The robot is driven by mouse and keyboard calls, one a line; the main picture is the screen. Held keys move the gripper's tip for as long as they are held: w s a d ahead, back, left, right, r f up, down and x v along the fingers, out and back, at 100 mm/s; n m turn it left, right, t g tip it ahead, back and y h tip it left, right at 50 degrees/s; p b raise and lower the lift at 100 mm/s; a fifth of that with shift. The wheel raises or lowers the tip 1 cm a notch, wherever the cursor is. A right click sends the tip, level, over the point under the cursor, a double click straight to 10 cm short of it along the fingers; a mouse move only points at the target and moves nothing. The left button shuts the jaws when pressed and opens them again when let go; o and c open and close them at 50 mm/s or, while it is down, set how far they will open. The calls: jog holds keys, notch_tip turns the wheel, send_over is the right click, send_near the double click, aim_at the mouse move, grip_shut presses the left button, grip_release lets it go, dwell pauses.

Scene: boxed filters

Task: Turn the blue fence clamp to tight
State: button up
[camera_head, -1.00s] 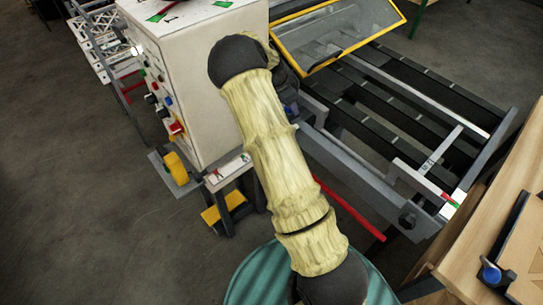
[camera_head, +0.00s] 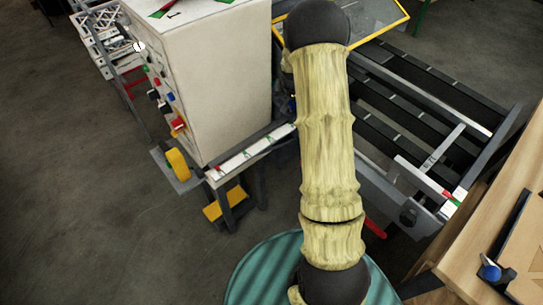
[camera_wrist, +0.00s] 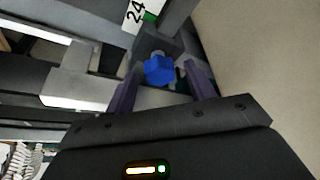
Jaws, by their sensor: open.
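The blue fence clamp (camera_wrist: 160,69) is a small faceted blue knob on a dark grey block, in the upper middle of the wrist view. My gripper (camera_wrist: 162,77) is open, with one dark finger on each side of the knob in the picture. I cannot tell whether the fingers touch it or how far in front of it they are. A white label reading 24 with a green patch (camera_wrist: 148,16) lies just above the knob. In the head view my arm hides the gripper, and the clamp cannot be made out clearly.
A white control cabinet (camera_head: 225,85) with coloured buttons stands left of my arm. A pale wall (camera_wrist: 255,50) rises close on the wrist view's right. Dark rails (camera_head: 425,90) lie right of my arm. A wooden bench (camera_head: 470,245) with another blue knob (camera_head: 490,272) is lower right.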

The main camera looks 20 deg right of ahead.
jog(key=n+p, duration=0.1)
jog(key=n+y+p, duration=0.1)
jog(key=n+p, duration=0.1)
jog(key=shift+d+r+n+t, duration=0.15)
jog(key=shift+r+n+t, duration=0.05)
jog(key=shift+n+t, duration=0.1)
jog(key=shift+s+r, duration=0.15)
jog(key=shift+r, duration=0.15)
jog(key=b+v, duration=0.3)
jog(key=v, duration=1.4)
jog(key=s+a+f+n+b, duration=0.1)
jog(key=s+a+f+b, duration=0.1)
jog(key=s+a+f, duration=0.3)
jog(key=s+a+f+g+b, duration=0.1)
jog(key=s+a+f, duration=0.4)
jog(key=s+a, duration=0.6)
jog(key=shift+s+n+g+y+b, duration=0.35)
jog(key=shift+s+b, duration=0.5)
jog(key=shift+s, duration=0.3)
